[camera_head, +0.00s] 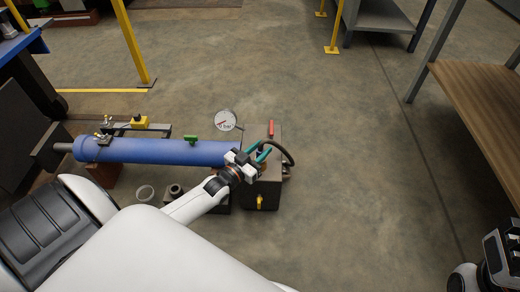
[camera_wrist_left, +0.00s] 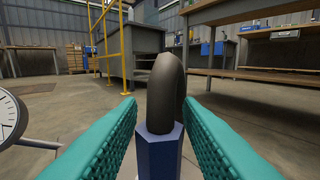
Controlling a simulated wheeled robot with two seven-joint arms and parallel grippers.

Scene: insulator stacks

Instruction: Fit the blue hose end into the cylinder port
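The blue hose end (camera_wrist_left: 160,152) is a blue hexagonal fitting with a dark curved hose (camera_wrist_left: 165,88) above it. In the left wrist view it stands upright between the teal fingertips of my left gripper (camera_wrist_left: 160,108). In the head view this gripper (camera_head: 260,152) is over the brown block and the dark hose (camera_head: 288,156) loops out to the right. The blue cylinder (camera_head: 170,151) lies horizontally to the left; I cannot make out its port. My right gripper (camera_head: 499,250) is at the lower right edge, its fingers unclear.
A round pressure gauge (camera_head: 226,120) stands behind the cylinder and shows at the left of the wrist view (camera_wrist_left: 10,117). The brown block (camera_head: 262,190) carries a red handle (camera_head: 271,128) and a yellow fitting (camera_head: 260,201). A wooden-topped bench (camera_head: 480,100) stands right; the floor between is clear.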

